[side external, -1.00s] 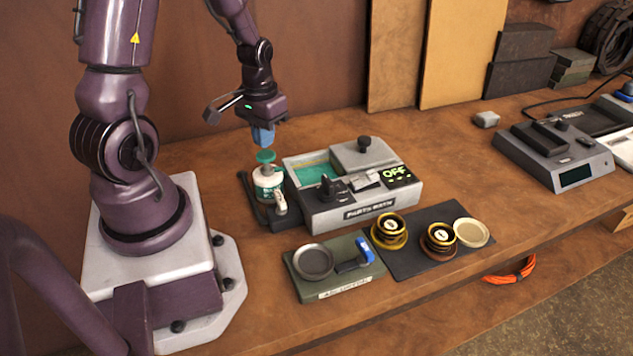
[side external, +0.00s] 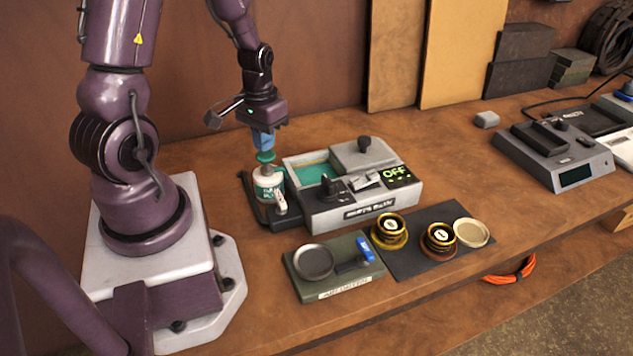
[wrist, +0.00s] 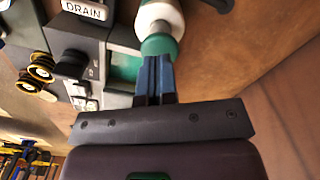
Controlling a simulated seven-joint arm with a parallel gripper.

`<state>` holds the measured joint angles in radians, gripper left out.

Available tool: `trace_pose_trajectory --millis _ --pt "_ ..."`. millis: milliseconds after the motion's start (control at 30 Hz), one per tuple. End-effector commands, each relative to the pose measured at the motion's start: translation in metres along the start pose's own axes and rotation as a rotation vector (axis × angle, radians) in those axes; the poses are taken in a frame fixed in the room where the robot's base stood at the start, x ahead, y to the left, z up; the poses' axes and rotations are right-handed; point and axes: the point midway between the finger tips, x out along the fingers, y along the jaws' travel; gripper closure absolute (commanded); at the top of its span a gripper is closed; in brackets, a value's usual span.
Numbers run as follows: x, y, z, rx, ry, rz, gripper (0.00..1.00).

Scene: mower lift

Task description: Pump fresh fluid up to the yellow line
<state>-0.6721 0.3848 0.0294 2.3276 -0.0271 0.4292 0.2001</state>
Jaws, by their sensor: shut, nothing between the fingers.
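A white pump bottle (side external: 269,184) with a green label and a green pump top (side external: 266,156) stands at the left end of the grey parts bath (side external: 345,200). The bath has an open compartment with green fluid (side external: 314,173) and a display (side external: 397,173) reading OFF. My gripper (side external: 264,143) points down with its blue fingers shut and empty, their tips at the green pump top. In the wrist view the blue fingertips (wrist: 154,66) meet the green top (wrist: 158,46), and the white bottle (wrist: 160,16) lies beyond. No yellow line can be made out.
A green tray (side external: 334,283) with a round dish and a blue-handled item sits in front. A dark mat (side external: 410,262) holds two brass parts and a pale dish (side external: 471,232). A grey device (side external: 555,155) stands to the right. Bare bench lies between it and the bath.

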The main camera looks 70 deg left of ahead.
Motion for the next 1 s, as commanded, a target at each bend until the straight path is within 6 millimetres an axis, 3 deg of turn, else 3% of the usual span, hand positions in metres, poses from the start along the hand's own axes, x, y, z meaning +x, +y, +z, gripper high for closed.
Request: trace_pose_trajectory --millis 833,1000 --pt "0.035 0.000 0.001 0.001 -0.002 0.000 1.00" --pt "0.034 0.000 0.000 0.001 0.000 0.000 1.00"
